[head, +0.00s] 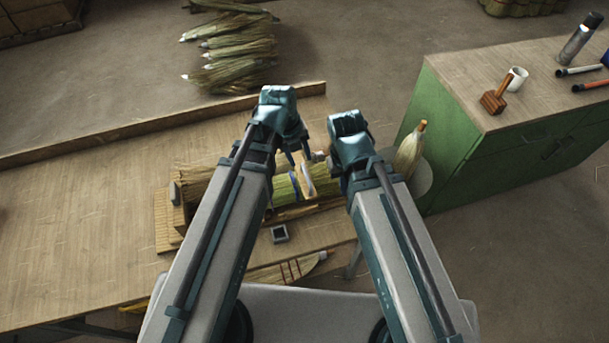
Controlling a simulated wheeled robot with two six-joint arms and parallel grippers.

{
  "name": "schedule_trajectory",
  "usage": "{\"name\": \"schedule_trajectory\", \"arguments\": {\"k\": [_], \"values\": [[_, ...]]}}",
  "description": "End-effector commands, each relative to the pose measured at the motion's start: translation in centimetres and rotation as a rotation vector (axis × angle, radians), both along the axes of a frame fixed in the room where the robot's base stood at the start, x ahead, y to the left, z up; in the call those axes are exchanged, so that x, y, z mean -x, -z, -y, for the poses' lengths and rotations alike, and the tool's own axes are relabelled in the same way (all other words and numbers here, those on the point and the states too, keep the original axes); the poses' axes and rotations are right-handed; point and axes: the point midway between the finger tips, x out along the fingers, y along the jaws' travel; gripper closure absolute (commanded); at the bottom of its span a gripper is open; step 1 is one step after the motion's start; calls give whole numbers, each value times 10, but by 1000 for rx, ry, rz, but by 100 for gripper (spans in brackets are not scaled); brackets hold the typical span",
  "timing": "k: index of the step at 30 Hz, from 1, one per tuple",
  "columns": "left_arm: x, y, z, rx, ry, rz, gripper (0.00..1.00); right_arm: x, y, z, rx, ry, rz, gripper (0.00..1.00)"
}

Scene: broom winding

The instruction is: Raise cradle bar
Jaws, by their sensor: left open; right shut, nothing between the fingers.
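A bundle of pale green straw (284,191) lies on the bench, in what looks like a wooden cradle (180,208) whose left end shows beside my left arm. My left gripper (302,182) is over the bundle, open, with its fingers pointing down at the straw. My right gripper (322,160) is just right of it, near the bundle's right part, shut and empty. Both arms hide much of the cradle. I cannot clearly pick out the cradle bar or tell whether either gripper touches it.
The wooden bench (75,230) is clear at left and has a raised back edge. A small dark square box (279,233) sits in front of the bundle.

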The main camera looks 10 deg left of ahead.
Motion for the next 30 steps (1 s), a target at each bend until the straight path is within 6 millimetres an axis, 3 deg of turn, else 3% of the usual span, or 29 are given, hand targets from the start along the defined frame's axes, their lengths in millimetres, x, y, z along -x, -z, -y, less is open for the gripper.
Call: {"name": "schedule_trajectory", "arguments": {"k": [1, 3, 15, 26, 27, 30], "values": [[-1, 15, 1, 0, 1, 0, 55, 0, 15, 0, 0, -2, 0, 100], [-2, 24, 3, 0, 1, 0, 55, 0, 24, 0, 1, -4, 0, 100], [-5, 72, 13, 0, 0, 0, 55, 0, 72, 0, 2, -9, 0, 100], [-6, 75, 14, 0, -1, 0, 55, 0, 75, 0, 2, -9, 0, 100], [-6, 75, 14, 0, -1, 0, 57, 0, 75, 0, 2, -9, 0, 100], [-6, 75, 14, 0, -1, 0, 75, 0, 75, 0, 2, -9, 0, 100]]}}
